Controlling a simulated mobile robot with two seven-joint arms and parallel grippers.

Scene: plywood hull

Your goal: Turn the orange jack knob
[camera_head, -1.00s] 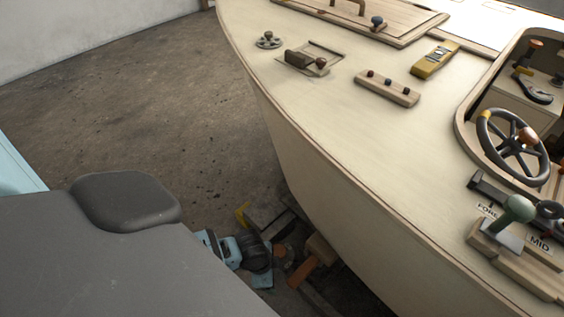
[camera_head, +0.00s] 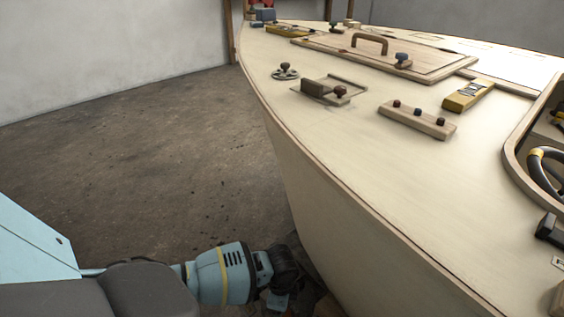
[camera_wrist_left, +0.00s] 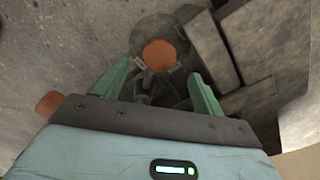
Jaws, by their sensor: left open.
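An orange round knob (camera_wrist_left: 160,54) shows in the left wrist view, set in a grey round collar near the top centre. My left gripper (camera_wrist_left: 160,75) has its two green fingers spread apart. In the picture the knob's face lies between and just beyond the fingertips; I cannot tell the distance. I see no contact between them. In the head view my left arm (camera_head: 225,272) reaches down beside the hull. The left fingers and the knob are hidden there. My right gripper is in neither view.
The pale plywood hull (camera_head: 330,215) rises close to the right of my left arm. Its deck carries a wheel (camera_head: 545,172), a three-knob block (camera_head: 418,120) and other fittings. Blocks (camera_wrist_left: 205,45) sit beside the knob. Floor (camera_head: 130,150) left of the hull is open.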

